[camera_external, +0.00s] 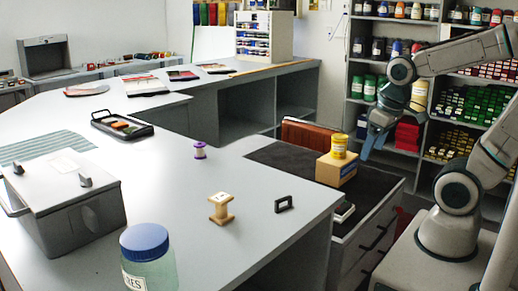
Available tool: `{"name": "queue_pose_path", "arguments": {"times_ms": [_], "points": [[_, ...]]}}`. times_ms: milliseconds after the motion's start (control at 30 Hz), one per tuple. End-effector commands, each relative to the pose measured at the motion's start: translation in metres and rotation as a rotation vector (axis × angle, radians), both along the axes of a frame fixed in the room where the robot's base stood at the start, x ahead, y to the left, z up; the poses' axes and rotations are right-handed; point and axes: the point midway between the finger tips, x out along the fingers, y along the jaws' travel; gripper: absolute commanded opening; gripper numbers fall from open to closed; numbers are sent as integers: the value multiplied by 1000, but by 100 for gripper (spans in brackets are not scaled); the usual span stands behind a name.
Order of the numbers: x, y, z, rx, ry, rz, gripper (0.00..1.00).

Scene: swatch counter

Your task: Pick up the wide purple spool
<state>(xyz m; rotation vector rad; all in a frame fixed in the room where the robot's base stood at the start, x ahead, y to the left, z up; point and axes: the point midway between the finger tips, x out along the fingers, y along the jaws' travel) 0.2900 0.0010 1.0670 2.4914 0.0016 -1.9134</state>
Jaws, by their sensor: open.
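A small purple spool (200,150) stands upright on the grey counter (262,182), near the middle of the picture. A larger cream or wooden spool (221,208) stands closer to the camera on the same counter. My gripper (370,152) is at the right, pointing down, beyond the counter's right edge and well apart from the purple spool. Its fingers are small in this view, and nothing shows between them.
A yellow tin (339,146) stands on a cardboard box (336,170) on a dark surface between my arm and the counter. A black bracket (284,204), blue-lidded jar (148,262), grey case (70,200) and black tray (121,126) surround the spools. Open counter lies between them.

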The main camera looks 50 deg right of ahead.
Motion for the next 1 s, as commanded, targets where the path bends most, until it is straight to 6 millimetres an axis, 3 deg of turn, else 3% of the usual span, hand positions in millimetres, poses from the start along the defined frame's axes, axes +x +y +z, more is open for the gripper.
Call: {"name": "queue_pose_path", "arguments": {"times_ms": [400,467,767,867,1000], "points": [[0,0,0,0,0,0,74],[0,0,0,0,0,0,62],[2,0,1,-1,0,1,62],[15,2,10,-7,-3,2,62],[60,8,35,-26,-14,9,62]]}}
